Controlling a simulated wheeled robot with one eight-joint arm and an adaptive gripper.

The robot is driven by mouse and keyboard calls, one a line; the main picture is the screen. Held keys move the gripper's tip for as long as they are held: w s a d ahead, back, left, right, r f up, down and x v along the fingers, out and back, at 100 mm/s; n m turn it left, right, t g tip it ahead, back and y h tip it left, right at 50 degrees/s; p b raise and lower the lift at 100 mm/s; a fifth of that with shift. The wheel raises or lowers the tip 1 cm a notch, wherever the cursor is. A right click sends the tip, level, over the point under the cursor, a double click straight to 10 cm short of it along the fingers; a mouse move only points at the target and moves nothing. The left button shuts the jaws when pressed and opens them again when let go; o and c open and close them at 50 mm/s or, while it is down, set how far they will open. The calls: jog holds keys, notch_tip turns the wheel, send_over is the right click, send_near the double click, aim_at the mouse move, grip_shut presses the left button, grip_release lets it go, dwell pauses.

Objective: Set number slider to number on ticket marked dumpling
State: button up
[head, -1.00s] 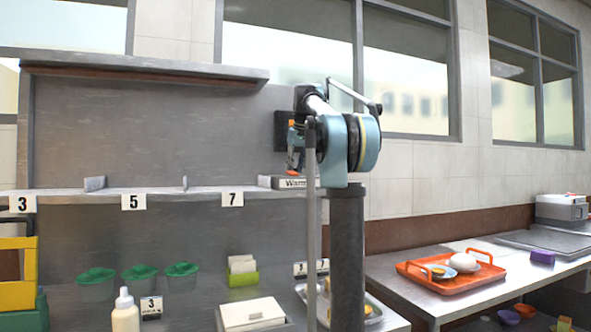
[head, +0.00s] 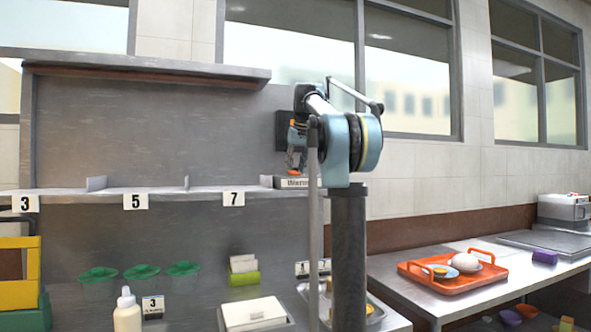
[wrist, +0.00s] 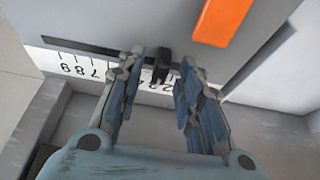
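In the wrist view a black slider knob (wrist: 162,66) sits in a dark slot on a grey panel. Below the slot is a white number scale (wrist: 75,66), seen upside down; 9, 8 and 7 show at its left, and lower digits lie to the right. My gripper (wrist: 161,57) is open, with one finger on each side of the knob; contact is not clear. The fingers hide the scale's middle. In the head view my gripper (head: 296,160) hangs just above the box labelled "Warm..." (head: 292,183). A small ticket (head: 152,306) shows 3; its lower word is unreadable. More small tickets (head: 302,268) stand right; their words are unreadable.
An orange bar (wrist: 222,20) lies on the panel near the slider. A shelf (head: 160,195) carries labels 3, 5 and 7. Green-lidded tubs (head: 140,273), a bottle (head: 127,312) and a green card holder (head: 244,277) stand below. An orange tray (head: 450,282) is at right.

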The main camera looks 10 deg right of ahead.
jog(key=shift+r, duration=0.1)
jog(key=v, duration=1.1)
jog(key=shift+r, duration=0.3)
jog(key=shift+s+d, duration=0.1)
jog(key=shift+s, duration=0.1)
